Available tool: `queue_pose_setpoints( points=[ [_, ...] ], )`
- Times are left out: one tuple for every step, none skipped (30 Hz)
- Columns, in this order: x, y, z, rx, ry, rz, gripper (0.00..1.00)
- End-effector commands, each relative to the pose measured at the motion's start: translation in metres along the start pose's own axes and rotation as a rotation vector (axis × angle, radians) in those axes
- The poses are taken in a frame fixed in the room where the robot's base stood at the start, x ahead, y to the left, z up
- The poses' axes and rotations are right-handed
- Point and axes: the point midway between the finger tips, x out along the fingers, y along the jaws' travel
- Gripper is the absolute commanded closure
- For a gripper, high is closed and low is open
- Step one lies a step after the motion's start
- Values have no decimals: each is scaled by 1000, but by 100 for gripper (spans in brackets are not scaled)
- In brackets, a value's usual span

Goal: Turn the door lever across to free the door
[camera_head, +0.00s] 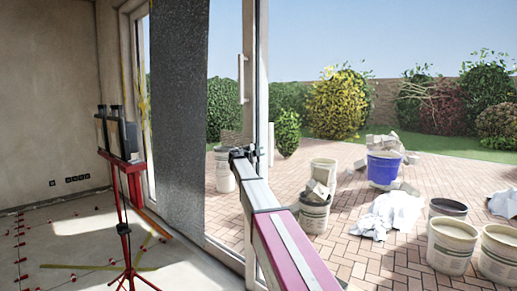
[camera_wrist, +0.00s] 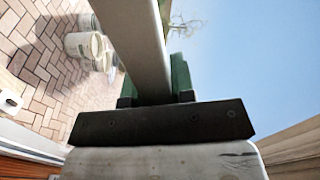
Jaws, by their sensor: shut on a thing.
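My gripper (camera_head: 243,152) is at the glass door's frame (camera_head: 250,45), below a pale vertical pull handle (camera_head: 242,78). In the wrist view my gripper (camera_wrist: 154,80) has its green fingers on either side of a pale flat bar (camera_wrist: 138,35), which seems to be the door lever. The jaws are shut on it. The bar runs from between the fingers to the picture's top edge. In the head view my gripper and arm hide the lever, so its angle is unclear there.
A dark grey speckled panel (camera_head: 181,120) stands upright left of the door. A red tripod stand (camera_head: 127,200) is on the left floor. Outside, several buckets, including a blue one (camera_head: 383,170), stand on brick paving (camera_head: 345,240). A white crumpled sheet (camera_head: 388,213) lies among them.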

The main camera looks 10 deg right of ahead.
Motion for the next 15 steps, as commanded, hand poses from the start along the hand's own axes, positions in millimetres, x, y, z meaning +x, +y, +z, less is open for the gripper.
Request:
queue_pose_setpoints(
  points=[
    [-1, 5, -1, 25, 1, 1, 100],
    [-1, 7, -1, 41, 1, 1, 100],
    [-1, 10, 0, 59, 1, 1, 100],
    [-1, 11, 0, 72, 1, 1, 100],
    [-1, 12, 0, 83, 1, 1, 100],
    [-1, 14, 0, 98, 1, 1, 100],
    [-1, 15, 0, 106, 1, 1, 100],
    [-1, 16, 0, 115, 1, 1, 100],
    [-1, 17, 0, 125, 1, 1, 100],
    [-1, 18, 1, 130, 1, 1, 100],
    [-1, 19, 1, 135, 1, 1, 100],
    [-1, 19, 1, 141, 2, 1, 100],
    [-1, 20, 1, 145, 1, 1, 100],
    [-1, 20, 1, 147, 2, 1, 100],
    [-1, 20, 1, 150, 2, 1, 100]
  ],
)
